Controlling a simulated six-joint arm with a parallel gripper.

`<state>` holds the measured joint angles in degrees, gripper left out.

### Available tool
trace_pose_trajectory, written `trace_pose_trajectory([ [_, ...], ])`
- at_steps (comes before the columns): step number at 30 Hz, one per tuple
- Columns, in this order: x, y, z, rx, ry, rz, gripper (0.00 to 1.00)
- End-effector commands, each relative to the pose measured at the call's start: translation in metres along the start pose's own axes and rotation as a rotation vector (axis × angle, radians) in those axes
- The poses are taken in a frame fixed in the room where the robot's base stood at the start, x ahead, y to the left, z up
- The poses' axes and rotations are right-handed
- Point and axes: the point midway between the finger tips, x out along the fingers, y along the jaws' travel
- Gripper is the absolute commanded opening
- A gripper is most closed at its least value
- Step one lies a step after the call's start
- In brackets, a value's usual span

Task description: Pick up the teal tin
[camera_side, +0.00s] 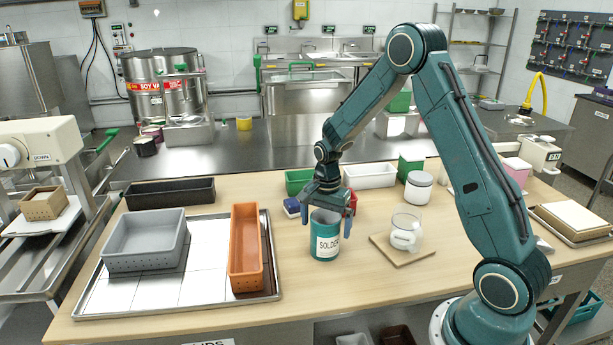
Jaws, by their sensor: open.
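The teal tin (325,246) stands upright on the wooden table near its middle. My gripper (326,225) points down directly over the tin. It is open, with one blue finger at the left of the tin's rim and the other at the right. Whether the fingers touch the tin cannot be told. The gripper hides part of the tin's top.
Left are a metal tray (195,305), a grey bin (146,258) and an orange bin (245,262). Right, a glass jug (405,232) stands on a wooden board (385,250). Behind are a green bin (297,180), a white bin (369,176) and a white-lidded jar (418,190). Table in front is clear.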

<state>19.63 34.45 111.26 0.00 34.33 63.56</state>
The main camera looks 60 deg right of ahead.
Motion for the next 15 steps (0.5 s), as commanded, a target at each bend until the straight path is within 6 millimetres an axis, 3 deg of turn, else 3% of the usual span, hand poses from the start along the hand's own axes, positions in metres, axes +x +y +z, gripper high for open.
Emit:
trace_pose_trajectory([
  [7,0.026,0.001,0.001,0.0,-0.001,0.002,0.99],
  [15,0.031,0.0,0.0,0.001,0.0,0.0,0.99],
])
